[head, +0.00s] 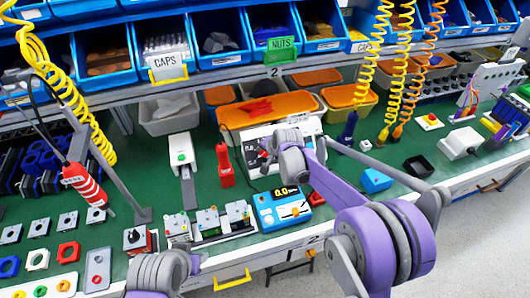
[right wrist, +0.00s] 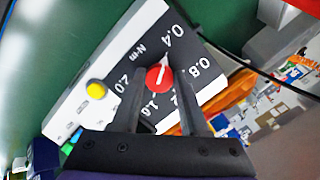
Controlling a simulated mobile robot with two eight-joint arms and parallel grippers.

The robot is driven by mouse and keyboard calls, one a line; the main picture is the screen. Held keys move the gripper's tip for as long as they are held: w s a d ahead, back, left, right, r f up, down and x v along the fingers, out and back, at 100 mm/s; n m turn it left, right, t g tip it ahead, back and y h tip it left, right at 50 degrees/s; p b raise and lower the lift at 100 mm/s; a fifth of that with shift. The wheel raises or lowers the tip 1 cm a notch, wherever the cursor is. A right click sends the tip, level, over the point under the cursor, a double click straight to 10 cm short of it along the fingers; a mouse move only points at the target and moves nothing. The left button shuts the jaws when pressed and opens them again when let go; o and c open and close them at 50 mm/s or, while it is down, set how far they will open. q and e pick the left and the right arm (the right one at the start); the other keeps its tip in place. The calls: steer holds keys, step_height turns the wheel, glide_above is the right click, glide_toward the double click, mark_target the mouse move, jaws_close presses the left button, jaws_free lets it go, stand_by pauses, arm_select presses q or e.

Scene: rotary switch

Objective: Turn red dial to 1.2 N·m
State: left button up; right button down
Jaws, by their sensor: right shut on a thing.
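The red dial (right wrist: 158,79) sits on a white and black panel marked N·m (right wrist: 95,90). Its white pointer aims toward the 0.4 mark; 0.8 and 2.0 also show, and the lower marks are partly hidden by a finger. My right gripper (right wrist: 160,82) has one finger on each side of the dial and is shut on it. In the head view the panel (head: 254,166) stands on the green bench, and my right gripper (head: 271,149) reaches it from the right, hiding the dial. My left gripper is out of view.
A yellow button (right wrist: 97,90) is on the same panel. A blue meter reading 0.0 (head: 281,208) stands in front of it, and a red tool (head: 225,165) stands to its left. An orange bin (head: 265,112) is behind. Coiled hoses hang at both sides.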

steer(key=m+y+b, duration=0.1)
steer(key=m+b, duration=0.1)
steer(key=m, duration=0.3)
steer(key=shift+d+f, duration=0.1)
steer(key=m+t+b, duration=0.1)
steer(key=m+b, duration=0.2)
steer(key=m, duration=0.3)
steer(key=shift+y, duration=0.3)
steer(key=m+b, duration=0.1)
steer(key=m, duration=0.2)
steer(key=m+t+b, duration=0.1)
steer(key=m, duration=0.2)
steer(key=shift+m+t, duration=0.3)
steer(key=m+b, duration=0.1)
steer(key=m, duration=0.5)
steer(key=shift+t, duration=0.4)
steer(key=shift+c, duration=2.1)
jaws_free()
steer(key=shift+s+d, duration=0.1)
steer(key=v, duration=1)
steer(key=shift+s+r, duration=0.3)
